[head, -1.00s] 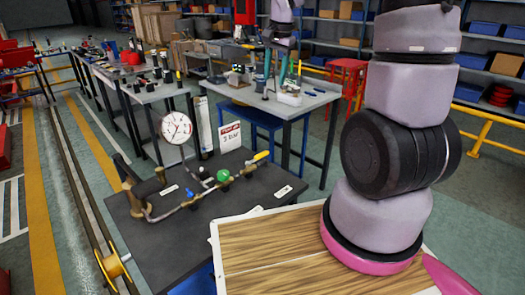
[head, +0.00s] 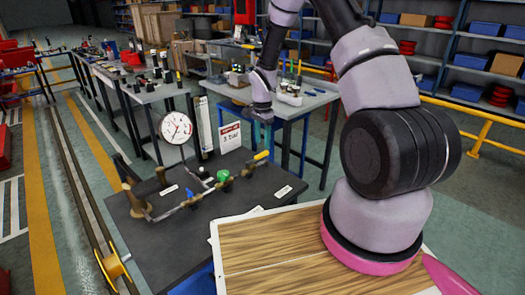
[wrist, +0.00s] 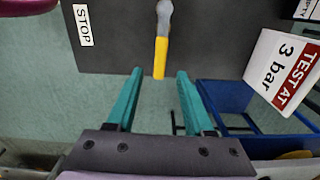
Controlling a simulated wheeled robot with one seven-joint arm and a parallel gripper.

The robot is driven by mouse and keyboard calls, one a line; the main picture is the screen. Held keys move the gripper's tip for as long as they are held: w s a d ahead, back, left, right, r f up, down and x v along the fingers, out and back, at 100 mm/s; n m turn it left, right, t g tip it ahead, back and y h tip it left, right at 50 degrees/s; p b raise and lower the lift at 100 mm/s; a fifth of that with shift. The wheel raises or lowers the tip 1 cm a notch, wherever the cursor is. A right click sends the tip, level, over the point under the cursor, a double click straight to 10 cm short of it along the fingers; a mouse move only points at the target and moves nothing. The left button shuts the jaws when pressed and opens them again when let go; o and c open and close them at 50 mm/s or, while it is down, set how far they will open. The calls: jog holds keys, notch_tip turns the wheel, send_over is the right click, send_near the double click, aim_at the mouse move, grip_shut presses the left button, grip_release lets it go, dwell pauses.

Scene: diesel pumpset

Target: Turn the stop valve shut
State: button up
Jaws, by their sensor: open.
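The stop valve's yellow lever (head: 261,155) is at the right end of the brass pipe run on the dark bench top. In the wrist view the yellow lever (wrist: 161,57) points toward my gripper, with a "STOP" label (wrist: 84,25) on the bench to its left. My gripper (wrist: 158,76) has teal fingers, spread open. The lever's end shows between and just beyond the fingertips, and nothing is held. In the head view my gripper (head: 262,136) is small and hangs near the lever; I cannot tell the exact gap.
A pressure gauge (head: 175,128), a green knob (head: 223,175) and a blue handle (head: 190,194) sit along the pipe. A "TEST AT 3 bar" sign (head: 230,137) stands behind them. It also shows at the right of the wrist view (wrist: 285,68). A workbench (head: 310,103) stands behind.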

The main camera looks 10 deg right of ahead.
aim_at(262, 153)
notch_tip(262, 153, down, 5)
jog(key=shift+r, duration=0.1)
dwell(0.3)
grip_shut()
dwell(1.3)
